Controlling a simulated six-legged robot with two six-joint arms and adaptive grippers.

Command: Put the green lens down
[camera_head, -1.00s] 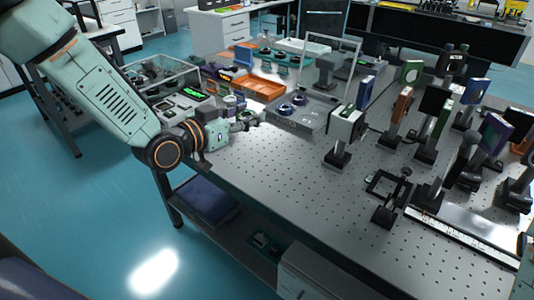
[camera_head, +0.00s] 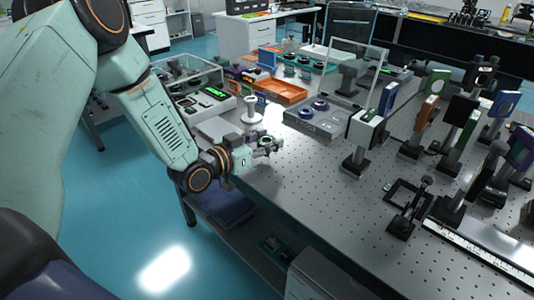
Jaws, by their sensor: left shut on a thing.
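My left gripper (camera_head: 270,146) is shut over the near left part of the optical table (camera_head: 310,185), close to its front edge. A small, partly green thing, which looks like the green lens (camera_head: 267,141), shows between its fingers. The fingers hide much of it, and I cannot tell whether it touches the tabletop. My right gripper is not in view.
A white post-like piece (camera_head: 250,113) stands just behind the gripper. Behind it are an orange tray (camera_head: 281,92) and a grey tray with dark round parts (camera_head: 318,122). Several optic mounts fill the right side. The table's near middle is clear.

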